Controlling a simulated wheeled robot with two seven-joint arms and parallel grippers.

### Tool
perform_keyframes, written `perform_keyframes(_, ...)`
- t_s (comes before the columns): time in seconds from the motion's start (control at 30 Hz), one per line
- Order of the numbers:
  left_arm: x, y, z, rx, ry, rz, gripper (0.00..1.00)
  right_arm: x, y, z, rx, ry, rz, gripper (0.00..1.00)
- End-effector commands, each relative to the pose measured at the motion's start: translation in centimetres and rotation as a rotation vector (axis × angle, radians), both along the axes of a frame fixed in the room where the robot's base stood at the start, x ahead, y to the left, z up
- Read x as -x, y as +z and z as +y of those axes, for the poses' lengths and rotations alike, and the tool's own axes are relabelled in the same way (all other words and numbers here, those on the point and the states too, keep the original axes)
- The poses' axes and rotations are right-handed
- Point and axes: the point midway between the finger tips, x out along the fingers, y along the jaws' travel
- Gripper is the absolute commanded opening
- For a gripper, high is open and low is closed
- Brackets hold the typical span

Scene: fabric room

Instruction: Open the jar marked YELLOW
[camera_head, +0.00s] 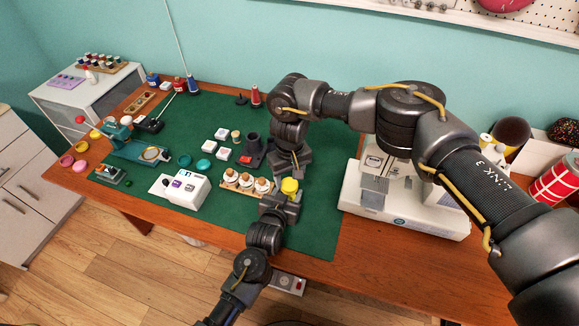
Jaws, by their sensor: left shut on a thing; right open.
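A jar with a yellow lid (290,185) is at the front middle of the green mat, at the right end of a row of jars. Any label on it is too small or hidden to read. My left gripper (287,196), its arm coming from the bottom, is shut on this jar just below the lid and hides most of its body. My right gripper (287,172), its arm coming from the right, is open and points down just behind and above the yellow lid. I cannot tell whether its fingers touch the lid.
Several pale jars in a wooden rack (236,186) stand just left of my grippers. A white sewing machine (410,209) stands on the right. The green mat (318,215) is bare right of my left gripper.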

Motion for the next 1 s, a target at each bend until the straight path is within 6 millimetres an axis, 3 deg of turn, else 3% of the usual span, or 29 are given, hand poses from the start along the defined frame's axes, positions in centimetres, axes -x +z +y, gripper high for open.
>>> perform_keyframes(0.2, 0.1, -0.3, 0.1, -0.003, 0.000, 0.005, 0.00, 0.0, -2.0, 0.1, -0.002, 0.000, 0.001, 0.56)
perform_keyframes(0.53, 0.1, -0.3, 0.1, -0.003, 0.001, 0.006, 0.00, 0.0, -2.3, 0.0, -0.001, 0.001, 0.000, 0.56)
perform_keyframes(0.8, 0.1, -0.3, 0.1, -0.003, 0.000, 0.006, 0.00, 0.0, -2.3, 0.0, -0.001, 0.001, 0.000, 0.20)
perform_keyframes(1.0, 0.1, -0.3, 0.1, -0.003, 0.000, 0.006, 0.00, 0.0, -2.3, 0.0, -0.001, 0.089, 0.000, 0.19)
